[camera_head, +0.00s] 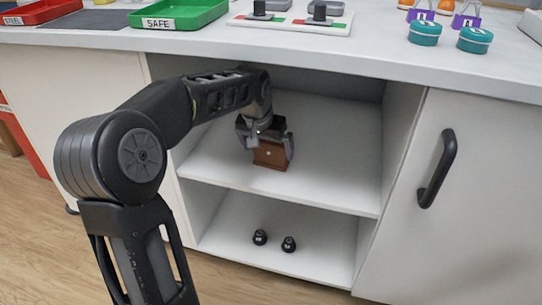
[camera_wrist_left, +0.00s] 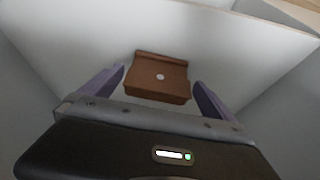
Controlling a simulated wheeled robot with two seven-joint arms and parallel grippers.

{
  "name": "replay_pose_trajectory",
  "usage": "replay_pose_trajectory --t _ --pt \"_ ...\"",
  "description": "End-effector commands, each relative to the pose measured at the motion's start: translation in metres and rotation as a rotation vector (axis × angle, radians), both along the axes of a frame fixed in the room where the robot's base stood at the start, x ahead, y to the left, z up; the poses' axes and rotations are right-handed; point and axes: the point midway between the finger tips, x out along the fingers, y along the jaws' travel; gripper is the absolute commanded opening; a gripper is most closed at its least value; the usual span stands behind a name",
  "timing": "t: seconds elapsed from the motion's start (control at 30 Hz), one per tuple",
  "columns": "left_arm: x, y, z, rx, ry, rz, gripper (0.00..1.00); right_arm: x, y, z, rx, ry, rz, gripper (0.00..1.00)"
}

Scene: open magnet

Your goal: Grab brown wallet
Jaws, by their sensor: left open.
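The brown wallet (camera_head: 270,156) is on the upper shelf (camera_head: 330,183) of the open cabinet, with a small round light spot on its face. In the left wrist view the wallet (camera_wrist_left: 158,80) lies between and beyond the two purple-grey fingers. My left gripper (camera_head: 266,150) reaches into the cabinet and is open around the wallet, one finger to each side. The wrist view shows the fingers (camera_wrist_left: 158,88) apart, with gaps between them and the wallet. The gripper hides the wallet's top in the head view. My right gripper is not in view.
Two small black weights (camera_head: 274,241) stand on the lower shelf. The cabinet walls and the countertop edge (camera_head: 340,62) enclose my left arm's reach. A closed door with a black handle (camera_head: 436,168) is at right. Green tray (camera_head: 180,14) and teal tins (camera_head: 424,33) sit on the counter.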

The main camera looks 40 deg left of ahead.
Motion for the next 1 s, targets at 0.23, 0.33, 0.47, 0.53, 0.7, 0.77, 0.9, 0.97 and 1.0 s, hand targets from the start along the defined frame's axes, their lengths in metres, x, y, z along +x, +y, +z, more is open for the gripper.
replay_pose_trajectory --t 0.23,0.33,0.47,0.53,0.7,0.77,0.9,0.97,1.0 --pt "0.004 0.001 -0.001 0.000 0.001 0.000 1.00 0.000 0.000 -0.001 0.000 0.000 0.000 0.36" --pt "0.009 0.002 -0.011 -0.001 0.002 0.000 1.00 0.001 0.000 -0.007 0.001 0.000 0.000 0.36" --pt "0.017 0.005 -0.032 -0.001 0.003 0.000 1.00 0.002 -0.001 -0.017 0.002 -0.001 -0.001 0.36" --pt "0.021 0.006 -0.041 -0.001 0.002 0.000 1.00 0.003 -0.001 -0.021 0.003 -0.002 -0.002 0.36" --pt "0.025 0.007 -0.047 0.000 0.000 0.000 1.00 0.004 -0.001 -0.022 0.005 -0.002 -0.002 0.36" --pt "0.025 0.007 -0.047 0.000 0.000 0.000 1.00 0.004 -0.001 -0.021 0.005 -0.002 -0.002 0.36" --pt "0.025 0.007 -0.046 0.000 0.000 0.000 1.00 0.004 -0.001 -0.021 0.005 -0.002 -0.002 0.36" --pt "0.025 0.007 -0.046 0.000 0.000 0.000 1.00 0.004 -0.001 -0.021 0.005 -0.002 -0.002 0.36" --pt "0.025 0.007 -0.046 0.000 0.000 0.000 1.00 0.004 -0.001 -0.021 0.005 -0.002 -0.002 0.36"
